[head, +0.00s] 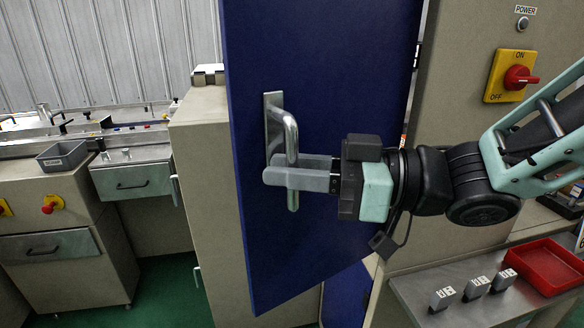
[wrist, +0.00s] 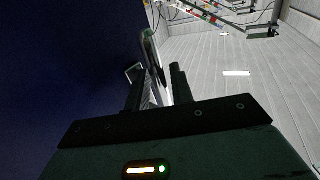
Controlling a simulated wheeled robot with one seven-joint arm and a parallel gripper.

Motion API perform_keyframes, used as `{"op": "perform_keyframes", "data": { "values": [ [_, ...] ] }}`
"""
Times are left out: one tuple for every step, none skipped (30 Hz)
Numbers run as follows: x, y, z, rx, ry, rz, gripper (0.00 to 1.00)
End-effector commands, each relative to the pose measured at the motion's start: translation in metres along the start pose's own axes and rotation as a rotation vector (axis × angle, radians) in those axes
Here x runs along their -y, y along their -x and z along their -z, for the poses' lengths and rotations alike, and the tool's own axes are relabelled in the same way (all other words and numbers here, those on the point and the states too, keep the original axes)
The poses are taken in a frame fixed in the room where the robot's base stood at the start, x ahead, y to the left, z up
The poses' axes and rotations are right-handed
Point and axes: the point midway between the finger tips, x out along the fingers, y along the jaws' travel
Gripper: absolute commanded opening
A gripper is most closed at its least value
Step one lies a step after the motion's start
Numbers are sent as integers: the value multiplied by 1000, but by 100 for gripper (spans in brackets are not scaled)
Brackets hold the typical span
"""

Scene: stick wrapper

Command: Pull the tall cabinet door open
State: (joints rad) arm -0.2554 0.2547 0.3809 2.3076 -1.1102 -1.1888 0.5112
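The tall cabinet door (head: 330,80) is a dark blue panel in the middle of the head view. It stands swung out from the cabinet, with a hinge at its right edge. Its silver handle (head: 290,130) is an upright bar on a plate near the left edge. My gripper (head: 300,174) reaches in from the right, with its two grey fingers on either side of the bar. In the wrist view the handle (wrist: 154,55) passes between the fingers (wrist: 157,88), with the blue door (wrist: 60,60) filling the left. The fingers appear shut on the handle; their exact contact is partly hidden.
A beige cabinet (head: 200,190) stands left of the door. A red tray (head: 545,268) and several small labelled blocks (head: 477,287) are on a metal shelf at lower right. A yellow switch plate with a red knob (head: 518,78) is at upper right. Green floor shows at lower left.

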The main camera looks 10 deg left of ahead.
Motion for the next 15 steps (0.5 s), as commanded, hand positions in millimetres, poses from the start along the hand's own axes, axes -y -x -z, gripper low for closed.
{"op": "perform_keyframes", "data": {
  "values": [
    [0, 0, 0, 0, 0, 0, 32],
    [0, 0, 0, 0, 0, 0, 32],
    [0, 0, 0, 0, 0, 0, 32],
    [0, 0, 0, 1, 0, 0, 32],
    [0, 0, 0, 1, 0, 0, 32],
    [0, 0, 0, 1, 0, 0, 32],
    [0, 0, 0, 1, 0, 0, 32],
    [0, 0, 0, 1, 0, 0, 32],
    [0, 0, 0, 1, 0, 0, 32],
    [0, 0, 0, 1, 0, 0, 32],
    [0, 0, 0, 1, 0, 0, 32],
    [0, 0, 0, 1, 0, 0, 32],
    [0, 0, 0, 1, 0, 0, 32],
    [0, 0, 0, 1, 0, 0, 32],
    [0, 1, 0, 1, 0, 0, 32]
  ]
}}
